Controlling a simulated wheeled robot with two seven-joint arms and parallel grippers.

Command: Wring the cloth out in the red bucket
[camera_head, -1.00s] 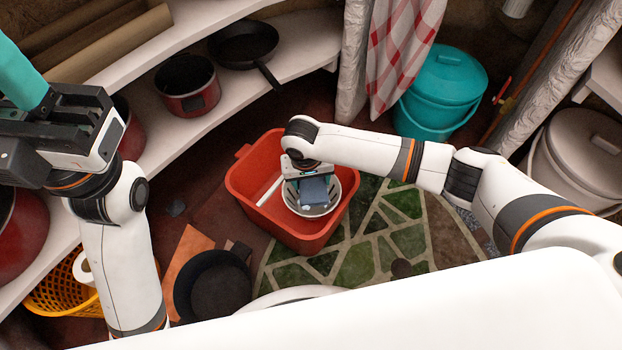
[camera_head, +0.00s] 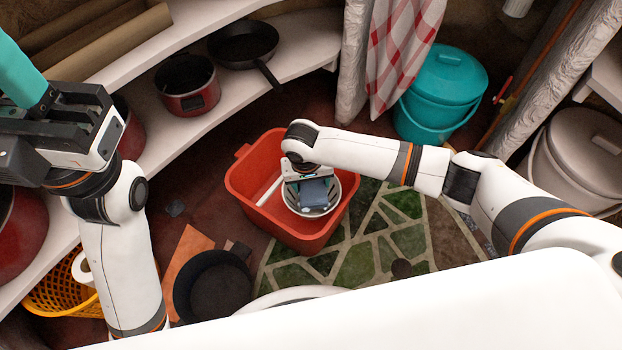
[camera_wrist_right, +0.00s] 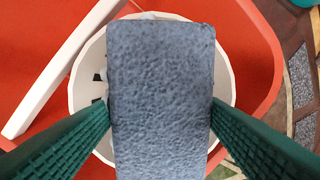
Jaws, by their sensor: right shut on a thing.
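The red bucket (camera_head: 312,240) stands on the floor in the middle of the head view, with a white perforated basket (camera_head: 325,213) inside it. My right gripper (camera_head: 306,181) points down into the bucket and is shut on the blue-grey cloth (camera_head: 314,192). In the right wrist view the cloth (camera_wrist_right: 160,90) is a thick block between the green fingers, over the basket (camera_wrist_right: 84,75). Whether it touches the basket is unclear. My left gripper (camera_head: 75,130) is raised at the far left. A teal shaft lies against it; its jaws cannot be judged.
A white bar (camera_head: 269,191) leans in the bucket's left side. A black pan (camera_head: 212,285) and a yellow basket (camera_head: 65,290) are at front left. A teal lidded bucket (camera_head: 440,90) stands behind right. Pots line the curved shelf (camera_head: 225,95). Patterned floor lies right of the bucket.

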